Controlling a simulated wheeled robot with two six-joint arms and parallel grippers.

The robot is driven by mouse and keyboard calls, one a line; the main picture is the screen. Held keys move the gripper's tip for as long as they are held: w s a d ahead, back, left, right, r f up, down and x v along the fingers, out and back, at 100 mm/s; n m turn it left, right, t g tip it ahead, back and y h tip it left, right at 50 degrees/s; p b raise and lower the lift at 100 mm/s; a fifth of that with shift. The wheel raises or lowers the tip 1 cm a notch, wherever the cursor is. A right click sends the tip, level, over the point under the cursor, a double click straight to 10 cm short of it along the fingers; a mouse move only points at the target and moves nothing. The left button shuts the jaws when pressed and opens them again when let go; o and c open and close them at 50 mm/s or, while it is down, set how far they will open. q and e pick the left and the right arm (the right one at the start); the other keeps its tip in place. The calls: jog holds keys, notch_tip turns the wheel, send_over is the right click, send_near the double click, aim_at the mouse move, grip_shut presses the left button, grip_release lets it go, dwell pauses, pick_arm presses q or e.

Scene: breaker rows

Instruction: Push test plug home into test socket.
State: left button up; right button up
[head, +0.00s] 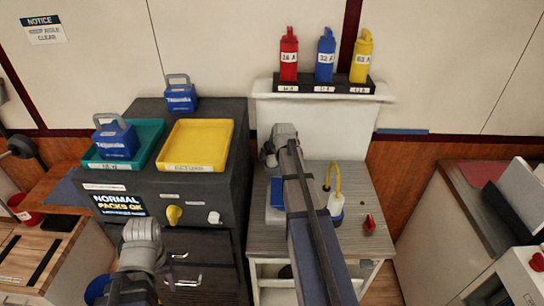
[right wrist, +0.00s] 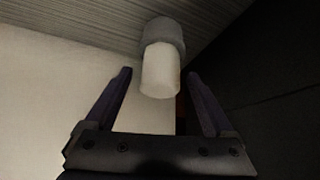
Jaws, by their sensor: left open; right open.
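A white cylinder with a grey collar (right wrist: 160,70) shows in the right wrist view, between and beyond the fingertips of my right gripper (right wrist: 158,84). I cannot tell whether it is the test plug or part of the socket. The right gripper is open, with a gap to the cylinder on each side. In the head view my right arm reaches over the grey side table, and its fingers are hidden. My left gripper (head: 142,232) is open in front of the dark cabinet. A blue and white piece with a yellow loop (head: 336,204) stands on the table.
The dark cabinet (head: 232,170) carries a teal tray (head: 150,143) and a yellow tray (head: 220,160). Red (head: 289,58), blue (head: 325,58) and yellow (head: 361,58) units stand on a back shelf. A red item (head: 369,224) lies on the grey table (head: 352,243).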

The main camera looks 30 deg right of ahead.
jog(key=d+p+v, duration=0.1)
jog(key=p+v, duration=0.5)
jog(key=v, duration=0.1)
jog(key=shift+s+a+r, duration=0.2)
jog(key=shift+a+r, duration=0.1)
jog(key=shift+a, duration=0.25)
